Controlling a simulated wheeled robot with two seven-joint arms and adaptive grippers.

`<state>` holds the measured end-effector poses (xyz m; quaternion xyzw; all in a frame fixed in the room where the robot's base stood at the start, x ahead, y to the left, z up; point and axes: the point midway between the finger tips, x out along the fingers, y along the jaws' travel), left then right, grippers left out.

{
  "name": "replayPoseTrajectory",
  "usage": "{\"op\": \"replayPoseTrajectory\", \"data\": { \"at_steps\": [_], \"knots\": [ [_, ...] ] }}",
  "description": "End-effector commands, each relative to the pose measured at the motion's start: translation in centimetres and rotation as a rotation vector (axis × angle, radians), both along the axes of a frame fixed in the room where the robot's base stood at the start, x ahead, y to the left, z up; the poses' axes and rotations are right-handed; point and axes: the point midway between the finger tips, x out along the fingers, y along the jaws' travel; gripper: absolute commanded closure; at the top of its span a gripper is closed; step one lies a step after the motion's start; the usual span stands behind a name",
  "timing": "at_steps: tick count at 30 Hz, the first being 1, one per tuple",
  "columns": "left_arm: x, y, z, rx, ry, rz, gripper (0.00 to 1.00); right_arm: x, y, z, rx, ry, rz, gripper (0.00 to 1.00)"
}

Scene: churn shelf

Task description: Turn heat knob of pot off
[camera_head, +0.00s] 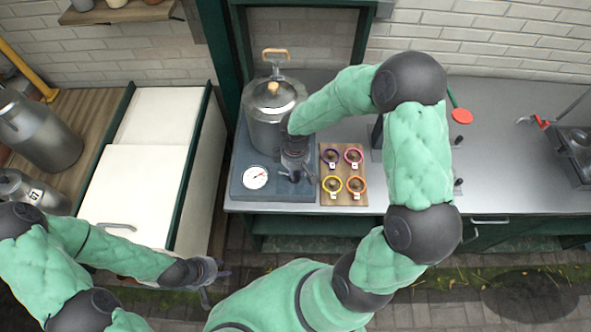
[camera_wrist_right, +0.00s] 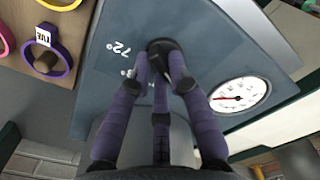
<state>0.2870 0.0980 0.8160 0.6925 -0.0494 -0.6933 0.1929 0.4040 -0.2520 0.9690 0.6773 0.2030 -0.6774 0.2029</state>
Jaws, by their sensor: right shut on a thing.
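The metal pot (camera_head: 268,132) with a yellow handle on its lid stands on a blue-grey heater base (camera_head: 240,190). My right gripper (camera_head: 295,174) is at the front right of this base. In the right wrist view, my right gripper (camera_wrist_right: 161,72) has its purple fingers shut around the dark heat knob (camera_wrist_right: 163,46), next to "72°" markings. The fingers hide part of the knob. My left gripper (camera_head: 207,274) hangs low at the left, away from the pot; its finger opening is unclear.
A round white gauge (camera_head: 256,178) is on the base's front left. A wooden board (camera_head: 344,198) with several coloured, tagged rings lies right of the base. A white-lidded chest (camera_head: 135,190) and milk cans (camera_head: 38,130) are at the left. The counter farther right is mostly clear.

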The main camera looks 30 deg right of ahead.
Motion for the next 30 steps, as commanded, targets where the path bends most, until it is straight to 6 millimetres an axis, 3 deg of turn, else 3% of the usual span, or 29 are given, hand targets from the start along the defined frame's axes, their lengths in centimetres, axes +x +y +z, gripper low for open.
{"op": "replayPoseTrajectory", "data": {
  "at_steps": [20, 21, 23, 30],
  "knots": [
    [0.0, 0.0, 0.24, 0.0, 0.0, 0.0, 0.6, 0.02, -0.01, -0.01, -0.001, 0.001, 0.063, 1.0],
    [0.0, 0.0, 0.24, 0.0, 0.0, 0.0, 0.6, 0.02, -0.01, -0.01, -0.001, 0.001, 0.063, 0.75],
    [0.0, 0.0, 0.24, 0.0, 0.0, 0.0, 0.6, 0.01, 0.0, -0.01, -0.001, 0.001, 0.063, 0.58],
    [0.0, 0.0, 0.24, 0.0, 0.0, 0.0, 0.6, 0.02, 0.0, 0.0, 0.0, 0.0, 0.062, 0.56]
  ]
}}
